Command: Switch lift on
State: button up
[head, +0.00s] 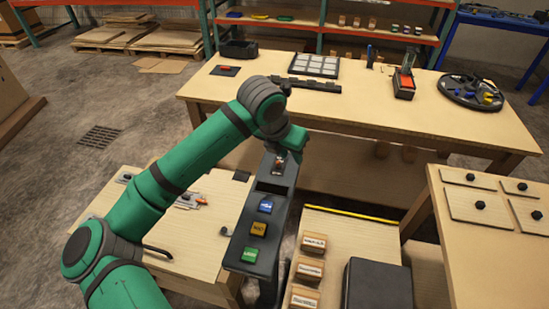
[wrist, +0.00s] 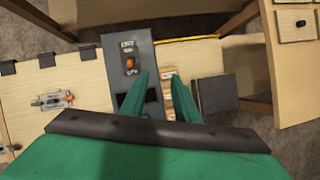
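The dark grey console (head: 262,215) stands in the middle of the head view, with blue, yellow and green buttons down its face. The lift switch (head: 278,166) is at its far end, just below my gripper (head: 294,143). In the wrist view the switch (wrist: 130,64) shows an orange part under a label that seems to read LIFT. My gripper (wrist: 158,76) has its two green fingers apart with nothing between them. The left fingertip appears close beside the switch; I cannot tell whether it touches. The fingers partly cover the lower console.
A long wooden table (head: 440,125) with trays and small devices is behind. A wooden bench (head: 200,240) with latches is left of the console. Labelled wooden blocks (head: 310,268) and a dark box (head: 378,285) are on the right. A side table (head: 450,225) stands farther right.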

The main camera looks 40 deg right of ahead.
aim_at(278, 162)
jog(key=w+a+t+y, duration=0.1)
jog(key=w+a+y, duration=0.1)
jog(key=w+a, duration=0.15)
jog(key=x, duration=0.3)
jog(key=d+x, duration=0.1)
jog(key=x, duration=0.3)
jog(key=w+x, duration=0.1)
jog(key=x, duration=0.2)
jog(key=shift+d+r, duration=0.2)
jog(key=shift+d, duration=0.1)
jog(key=shift+c, duration=0.6)
grip_shut()
